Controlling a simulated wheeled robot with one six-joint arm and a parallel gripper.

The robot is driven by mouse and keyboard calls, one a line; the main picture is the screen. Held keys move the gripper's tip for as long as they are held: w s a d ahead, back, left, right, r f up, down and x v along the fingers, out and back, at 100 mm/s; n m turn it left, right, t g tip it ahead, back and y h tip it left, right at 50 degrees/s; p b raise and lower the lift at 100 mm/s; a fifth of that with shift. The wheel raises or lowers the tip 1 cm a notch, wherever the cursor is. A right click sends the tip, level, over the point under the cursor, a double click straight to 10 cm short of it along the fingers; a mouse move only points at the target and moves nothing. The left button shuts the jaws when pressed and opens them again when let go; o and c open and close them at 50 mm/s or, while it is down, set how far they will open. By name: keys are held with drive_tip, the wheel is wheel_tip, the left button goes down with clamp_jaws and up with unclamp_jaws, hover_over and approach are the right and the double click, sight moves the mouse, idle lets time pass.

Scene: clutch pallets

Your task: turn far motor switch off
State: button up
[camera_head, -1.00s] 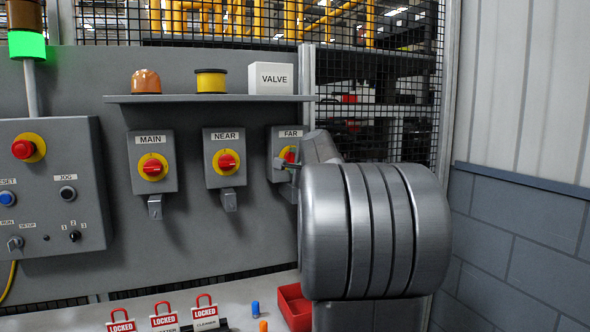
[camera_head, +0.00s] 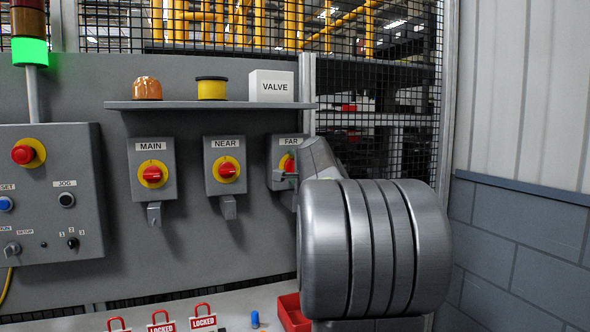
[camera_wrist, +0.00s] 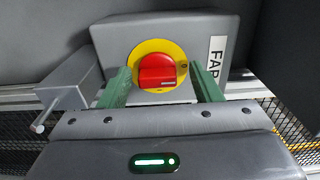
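The far motor switch is a grey box (camera_head: 277,181) labelled FAR, below the right end of the shelf. Its red knob (camera_head: 290,164) on a yellow disc is partly covered by my arm in the head view. In the wrist view, the red knob (camera_wrist: 157,72) and yellow disc show clearly, with the FAR label turned sideways at right. My gripper (camera_wrist: 161,87) is open. Its two green fingers stand on the left and right of the knob, with visible gaps. Whether the fingertips reach past the knob's face I cannot tell. In the head view my gripper is mostly hidden.
The NEAR switch (camera_head: 225,166) and MAIN switch (camera_head: 152,170) are left of the far one. Above is a shelf (camera_head: 210,105) with a VALVE box (camera_head: 271,86). Red LOCKED tags (camera_head: 203,316) and a red bin (camera_head: 291,313) are below. A control box (camera_head: 50,194) is at left.

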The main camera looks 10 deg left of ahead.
drive_tip(key=shift+d+f, duration=0.1)
drive_tip(key=shift+f, duration=0.05)
drive_tip(key=shift+s+d, duration=0.2)
drive_tip(key=shift+s, duration=0.15)
drive_tip(key=b+v, duration=0.2)
drive_tip(key=v, duration=1)
drive_tip(key=shift+s+d+b, duration=0.2)
drive_tip(key=shift+s+b, duration=0.15)
drive_tip(key=shift+w, duration=0.1)
drive_tip(key=p+x, duration=0.2)
drive_tip(key=x, duration=1.1)
drive_tip(key=shift+w+a+p, duration=0.2)
drive_tip(key=shift+w+p, duration=0.05)
drive_tip(key=shift+p, duration=0.05)
